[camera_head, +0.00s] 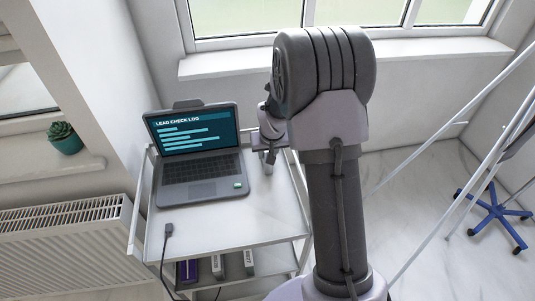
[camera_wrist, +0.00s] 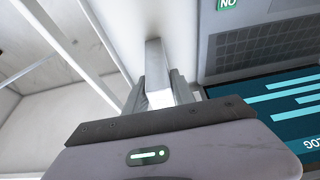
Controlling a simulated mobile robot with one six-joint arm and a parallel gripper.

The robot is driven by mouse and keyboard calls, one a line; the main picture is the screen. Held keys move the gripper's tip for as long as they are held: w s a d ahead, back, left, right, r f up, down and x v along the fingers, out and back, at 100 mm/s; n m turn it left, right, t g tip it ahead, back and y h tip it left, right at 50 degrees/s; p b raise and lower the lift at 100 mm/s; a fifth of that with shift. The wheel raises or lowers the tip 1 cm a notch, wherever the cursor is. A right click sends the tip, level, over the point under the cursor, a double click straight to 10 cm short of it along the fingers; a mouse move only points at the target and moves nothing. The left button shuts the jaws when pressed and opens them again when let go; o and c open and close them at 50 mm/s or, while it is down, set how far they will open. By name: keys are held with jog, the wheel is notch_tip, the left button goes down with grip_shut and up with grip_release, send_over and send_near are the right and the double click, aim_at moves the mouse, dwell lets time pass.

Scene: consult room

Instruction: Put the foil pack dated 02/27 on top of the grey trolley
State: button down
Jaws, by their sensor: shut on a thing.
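My gripper (camera_wrist: 158,90) is shut on a slim, pale grey pack (camera_wrist: 156,62) in the wrist view. The pack stands out past the fingertips, and no date on it can be read. In the head view my gripper (camera_head: 269,152) is over the right rear part of the grey trolley's top (camera_head: 240,228), right of the laptop, and my arm partly hides it. I cannot tell whether the pack touches the top.
An open laptop (camera_head: 201,170) reading "LEAD CHECK LOG" fills the top's rear left. A cable plug (camera_head: 168,231) lies at front left. Several packs (camera_head: 217,265) stand on the lower shelf. A radiator (camera_head: 62,240) is left; a blue wheeled base (camera_head: 497,211) is right.

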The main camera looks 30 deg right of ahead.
jog(key=shift+f, duration=0.15)
jog(key=c, duration=1.1)
grip_release()
jog(key=shift+o, duration=0.2)
jog(key=a+p+v, duration=0.2)
jog(key=v, duration=0.9)
jog(key=s+a+f+p+v, duration=0.1)
jog(key=a+p+v, duration=0.15)
jog(key=v, duration=0.95)
jog(key=s+a+r+y, duration=0.1)
jog(key=s+a+r, duration=0.1)
jog(key=s+a, duration=0.2)
jog(key=s+a+r+t+y, duration=0.1)
jog(key=s+a+r, duration=0.2)
jog(key=s, duration=0.6)
jog(key=s+a+r+m+y, duration=0.1)
jog(key=s+a+r, duration=0.1)
jog(key=s+a, duration=0.3)
jog(key=shift+s+a+r, duration=0.25)
jog(key=shift+s+r, duration=0.15)
jog(key=shift+s, duration=0.45)
